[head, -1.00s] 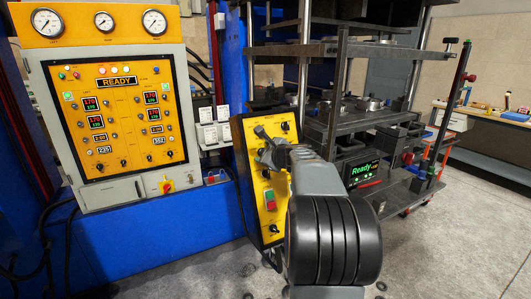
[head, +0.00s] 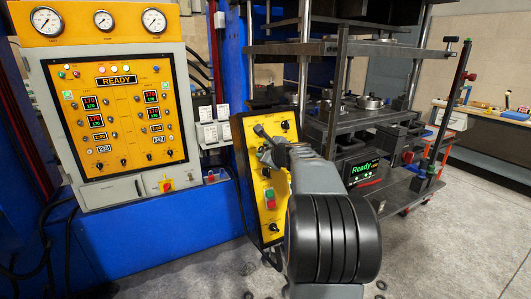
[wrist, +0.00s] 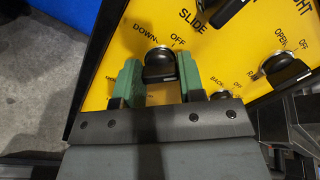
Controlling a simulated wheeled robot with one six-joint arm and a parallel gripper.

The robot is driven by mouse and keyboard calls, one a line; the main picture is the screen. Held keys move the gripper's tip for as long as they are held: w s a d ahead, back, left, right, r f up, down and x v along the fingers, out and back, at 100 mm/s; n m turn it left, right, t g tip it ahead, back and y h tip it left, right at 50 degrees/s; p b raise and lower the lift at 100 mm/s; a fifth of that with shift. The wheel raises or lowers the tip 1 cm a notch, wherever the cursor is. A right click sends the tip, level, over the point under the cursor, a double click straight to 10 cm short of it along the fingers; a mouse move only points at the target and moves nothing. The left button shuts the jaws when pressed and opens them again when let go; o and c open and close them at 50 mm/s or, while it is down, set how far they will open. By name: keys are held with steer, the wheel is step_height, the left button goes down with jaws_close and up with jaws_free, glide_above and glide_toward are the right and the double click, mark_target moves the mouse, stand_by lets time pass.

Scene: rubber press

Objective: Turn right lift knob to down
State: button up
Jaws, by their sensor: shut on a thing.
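In the wrist view, a black knob (wrist: 160,68) on the yellow panel (wrist: 115,47) sits between the two green fingers of my gripper (wrist: 160,76). The gripper is shut on this knob. The words DOWN and OFF are printed above it. The fingers and palm hide the area below the knob, and its exact pointer direction is hard to tell. In the head view, my gripper (head: 264,145) is at the upper part of the tilted yellow panel (head: 249,185), and the arm hides part of the panel.
In the wrist view, a neighbouring knob (wrist: 288,70) lies to the right, with OPEN and OFF labels, and a small BACK knob (wrist: 221,95) is close to the right finger. The large control cabinet (head: 120,110) stands left. The press with metal shelves (head: 345,125) stands right.

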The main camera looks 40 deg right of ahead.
steer(key=shift+f, duration=0.1)
steer(key=n+b, duration=0.3)
steer(key=shift+f, duration=0.15)
steer(key=n+b, duration=0.4)
steer(key=n, duration=0.1)
steer(key=shift+n+g+b, duration=0.3)
steer(key=shift+b, duration=0.1)
steer(key=n+b, duration=0.3)
steer(key=n, duration=0.2)
steer(key=shift+n+g+b, duration=0.3)
steer(key=shift+n+b, duration=0.75)
steer(key=shift+n, duration=0.95)
steer(key=shift+r, duration=0.2)
steer(key=o, duration=0.9)
steer(key=shift+o, duration=0.2)
